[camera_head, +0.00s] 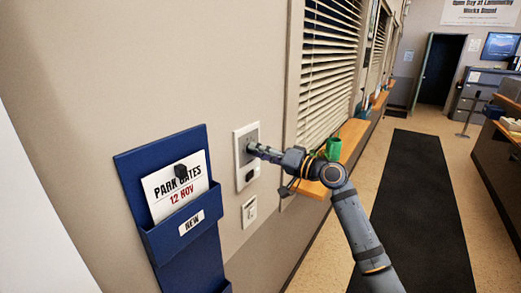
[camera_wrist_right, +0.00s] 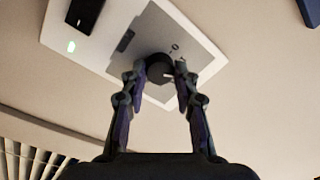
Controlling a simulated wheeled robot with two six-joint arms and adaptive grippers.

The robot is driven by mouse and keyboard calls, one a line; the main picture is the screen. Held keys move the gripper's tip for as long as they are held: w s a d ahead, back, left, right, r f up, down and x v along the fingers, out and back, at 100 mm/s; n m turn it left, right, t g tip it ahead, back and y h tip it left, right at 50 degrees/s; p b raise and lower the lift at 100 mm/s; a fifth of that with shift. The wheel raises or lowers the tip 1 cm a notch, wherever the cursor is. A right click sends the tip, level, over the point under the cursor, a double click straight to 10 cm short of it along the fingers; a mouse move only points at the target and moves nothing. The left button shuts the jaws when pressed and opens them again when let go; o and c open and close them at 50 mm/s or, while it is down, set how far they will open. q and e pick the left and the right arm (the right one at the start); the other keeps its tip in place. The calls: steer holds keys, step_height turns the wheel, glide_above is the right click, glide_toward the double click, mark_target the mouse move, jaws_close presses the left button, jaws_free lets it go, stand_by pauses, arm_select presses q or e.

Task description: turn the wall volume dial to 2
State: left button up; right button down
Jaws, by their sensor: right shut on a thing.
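A white wall panel (camera_head: 239,180) with a grey plate is mounted on the beige wall, left of the window. My right gripper (camera_head: 255,150) reaches it from the right, with its fingertips at the grey plate; they hide the dial in the head view. In the right wrist view the dark round dial (camera_wrist_right: 159,67) sits on the grey plate (camera_wrist_right: 153,43). My right gripper (camera_wrist_right: 161,76) is shut on it, one finger on each side. A short pale mark shows near the dial's edge. The small scale markings beside it are too small to read. My left gripper is not in view.
A smaller white wall plate (camera_head: 249,211) is below. A blue document holder (camera_head: 163,245) hangs at left. A wooden sill (camera_head: 352,133) with a green mug (camera_head: 334,148) juts out at right.

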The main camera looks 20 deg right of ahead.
steer(key=shift+r+m, duration=0.1)
steer(key=shift+m, duration=0.5)
steer(key=c, duration=1)
jaws_free()
steer(key=v, duration=0.7)
steer(key=shift+s, duration=0.2)
steer(key=shift+d, duration=0.2)
